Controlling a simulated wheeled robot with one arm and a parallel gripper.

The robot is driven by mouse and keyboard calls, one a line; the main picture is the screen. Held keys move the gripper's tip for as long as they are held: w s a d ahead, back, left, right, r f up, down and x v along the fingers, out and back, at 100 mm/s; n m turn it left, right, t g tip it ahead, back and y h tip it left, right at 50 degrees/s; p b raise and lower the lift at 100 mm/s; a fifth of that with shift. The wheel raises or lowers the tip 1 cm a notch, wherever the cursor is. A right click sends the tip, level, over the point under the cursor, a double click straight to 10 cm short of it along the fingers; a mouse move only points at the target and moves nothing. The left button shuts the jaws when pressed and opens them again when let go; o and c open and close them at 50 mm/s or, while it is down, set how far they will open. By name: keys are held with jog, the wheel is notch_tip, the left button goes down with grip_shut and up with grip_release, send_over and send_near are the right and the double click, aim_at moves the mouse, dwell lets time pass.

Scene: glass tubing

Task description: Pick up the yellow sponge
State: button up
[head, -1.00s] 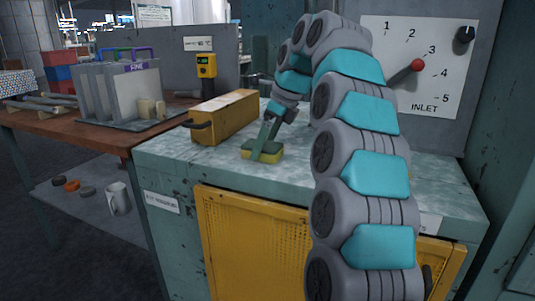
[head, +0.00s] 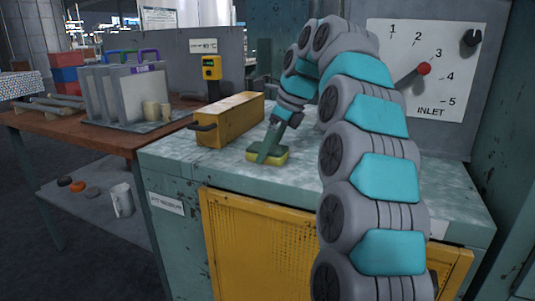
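The yellow sponge (head: 280,158), with a greenish top, lies on the worn pale top of the teal cabinet, in front of the yellow box. My gripper (head: 265,153) reaches down to it from the upper right, with a dark green finger slanting across the sponge's middle. The finger overlaps the sponge in this view, and part of the sponge is hidden behind it. Only one finger shows clearly, so I cannot tell whether the gripper is closed on the sponge. The sponge appears to rest on the surface.
The yellow box (head: 232,120) with a dark handle stands just behind and left of the sponge. An inlet dial panel (head: 428,70) with a red-knobbed lever is behind my arm. A brown table (head: 100,135) with a rack stands at left. The cabinet's front left top (head: 190,160) is clear.

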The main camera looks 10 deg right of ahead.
jog(key=c, duration=1)
jog(key=shift+r, duration=0.15)
